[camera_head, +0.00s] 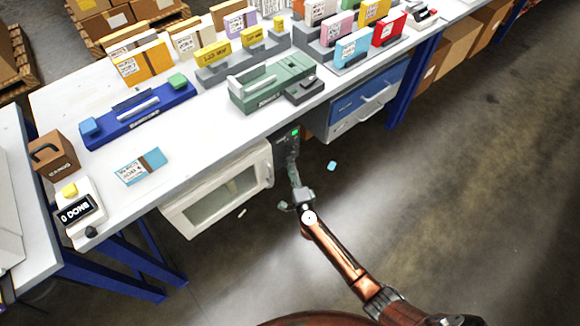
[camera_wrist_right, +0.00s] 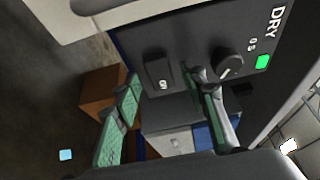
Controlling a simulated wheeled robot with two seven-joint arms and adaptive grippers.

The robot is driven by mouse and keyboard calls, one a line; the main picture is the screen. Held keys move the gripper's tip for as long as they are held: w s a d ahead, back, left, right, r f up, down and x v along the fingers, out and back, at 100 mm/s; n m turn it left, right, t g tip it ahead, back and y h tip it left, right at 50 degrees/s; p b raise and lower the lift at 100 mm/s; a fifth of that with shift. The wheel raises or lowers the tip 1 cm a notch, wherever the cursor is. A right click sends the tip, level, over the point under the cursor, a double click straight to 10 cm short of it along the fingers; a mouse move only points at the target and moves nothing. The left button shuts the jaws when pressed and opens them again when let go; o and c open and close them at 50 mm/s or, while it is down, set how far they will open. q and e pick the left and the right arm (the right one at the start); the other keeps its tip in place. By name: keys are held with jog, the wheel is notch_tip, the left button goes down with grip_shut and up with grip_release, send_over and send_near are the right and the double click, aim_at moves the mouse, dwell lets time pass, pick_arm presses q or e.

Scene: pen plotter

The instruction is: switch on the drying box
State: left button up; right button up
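The drying box (camera_head: 222,184) is a white cabinet with a windowed door, hanging under the table's front edge; its door looks shut. Its dark control panel (camera_head: 283,145) is on its right side. In the right wrist view the panel carries the letters DRY, a black knob (camera_wrist_right: 229,64), a lit green lamp (camera_wrist_right: 263,62) and a dark switch (camera_wrist_right: 157,70) with a small pale mark. My right gripper (camera_head: 295,176) is in front of the panel. In the wrist view its green-padded fingers (camera_wrist_right: 168,92) are apart and empty, with the switch beyond their tips. My left gripper is out of view.
The white table (camera_head: 225,133) above carries blue and green devices and small boxes. A blue drawer unit (camera_head: 362,98) hangs right of the panel. Blue table legs (camera_head: 407,83) stand farther right. A small light-blue piece (camera_head: 332,166) lies on the floor. The right floor is clear.

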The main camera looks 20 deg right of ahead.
jog(key=shift+w, duration=0.25)
jog(key=shift+c, duration=0.6)
